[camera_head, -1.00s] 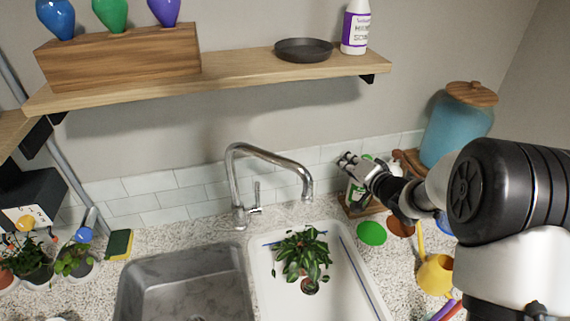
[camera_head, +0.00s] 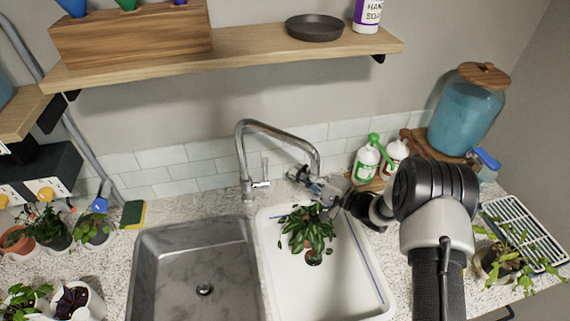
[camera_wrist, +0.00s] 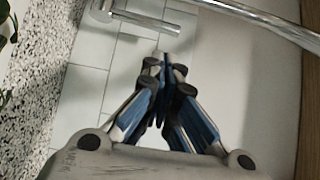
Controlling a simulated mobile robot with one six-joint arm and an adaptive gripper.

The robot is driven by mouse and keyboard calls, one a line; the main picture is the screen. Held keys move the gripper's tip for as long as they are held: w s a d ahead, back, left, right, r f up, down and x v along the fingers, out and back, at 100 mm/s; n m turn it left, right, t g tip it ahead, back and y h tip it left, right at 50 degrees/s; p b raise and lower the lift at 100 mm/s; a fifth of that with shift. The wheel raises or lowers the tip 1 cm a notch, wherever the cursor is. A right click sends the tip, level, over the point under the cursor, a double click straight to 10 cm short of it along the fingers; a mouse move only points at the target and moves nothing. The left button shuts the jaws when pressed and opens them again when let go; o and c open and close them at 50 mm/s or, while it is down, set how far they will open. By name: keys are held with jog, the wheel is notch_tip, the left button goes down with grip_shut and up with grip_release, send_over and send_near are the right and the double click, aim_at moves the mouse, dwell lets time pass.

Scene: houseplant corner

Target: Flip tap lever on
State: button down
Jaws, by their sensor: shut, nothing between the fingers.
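The chrome tap (camera_head: 242,150) stands behind the sinks, its spout arching right over the white basin. Its small lever (camera_head: 265,172) points up from the right side of the tap body. In the wrist view the lever (camera_wrist: 150,20) crosses the top, and the spout (camera_wrist: 265,18) runs off to the upper right. My gripper (camera_head: 296,174) is to the right of the lever, near the spout's end, with its tips toward the lever. In the wrist view my gripper (camera_wrist: 160,60) is shut and empty, its tips appearing just short of the lever.
A leafy plant (camera_head: 305,230) sits in the white basin (camera_head: 350,275); the steel basin (camera_head: 180,285) is empty. Bottles (camera_head: 366,163) and a blue dispenser (camera_head: 465,118) stand right. A wooden shelf (camera_head: 250,57) hangs above. A sponge (camera_head: 133,214) lies left of the tap.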

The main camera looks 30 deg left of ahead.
aim_at(266, 164)
jog(key=w+a+b, duration=0.1)
jog(key=a, duration=0.8)
jog(key=shift+w+a+b, duration=0.2)
jog(key=shift+w+b, duration=0.05)
jog(key=shift+b, duration=0.05)
jog(key=shift+f, duration=0.1)
jog(key=s+d+n+y+b, duration=0.1)
jog(key=s+b, duration=0.1)
jog(key=b, duration=0.1)
jog(key=s+d+n+y+b, duration=0.2)
jog(key=b, duration=0.2)
jog(key=shift+s+d+f, duration=0.1)
jog(key=shift+d+f, duration=0.2)
jog(key=shift+f, duration=0.1)
jog(key=shift+s+d+f, duration=0.3)
jog(key=shift+s+f, duration=0.2)
jog(key=shift+f, duration=0.1)
